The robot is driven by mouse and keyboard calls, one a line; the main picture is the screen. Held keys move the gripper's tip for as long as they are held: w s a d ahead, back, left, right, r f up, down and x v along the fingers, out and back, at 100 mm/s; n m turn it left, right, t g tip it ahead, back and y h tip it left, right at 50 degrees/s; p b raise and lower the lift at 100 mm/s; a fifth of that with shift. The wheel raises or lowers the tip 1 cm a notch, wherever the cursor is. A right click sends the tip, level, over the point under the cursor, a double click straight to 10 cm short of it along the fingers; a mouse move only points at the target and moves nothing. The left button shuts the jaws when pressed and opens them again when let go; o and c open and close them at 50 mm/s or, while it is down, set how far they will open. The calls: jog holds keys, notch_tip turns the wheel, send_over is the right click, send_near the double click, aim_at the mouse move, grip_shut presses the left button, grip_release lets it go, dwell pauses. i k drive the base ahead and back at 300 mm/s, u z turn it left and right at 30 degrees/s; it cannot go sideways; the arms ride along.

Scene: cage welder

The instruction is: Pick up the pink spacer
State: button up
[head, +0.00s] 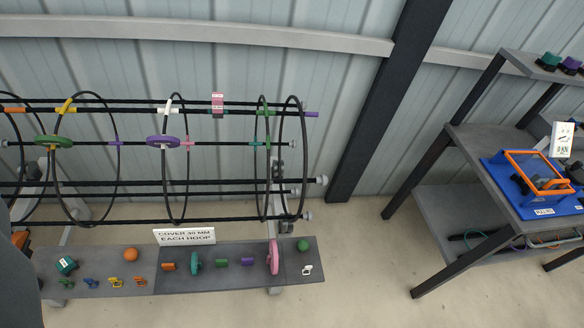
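A pink ring-shaped disc (273,257), which looks like the pink spacer, stands upright on the grey shelf (240,282) below the cage, near its right end. A similar green disc (195,260) stands further left on the same shelf. On the cage, a green disc (53,141) and a purple disc (163,141) sit on a bar at the hoops. A small pink piece (187,143) is beside the purple disc. My gripper is not in view.
The black cage (200,184) of bars and hoops stands directly above and behind the shelf. Orange and purple cylinders, small clips and a green ball (303,245) share the shelf. A dark post (385,110) and a workbench (490,150) stand right. The floor between is clear.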

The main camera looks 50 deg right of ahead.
aim_at(273, 249)
jog(key=k, duration=1.25)
jog(key=z, duration=0.65)
jog(key=i, duration=0.85)
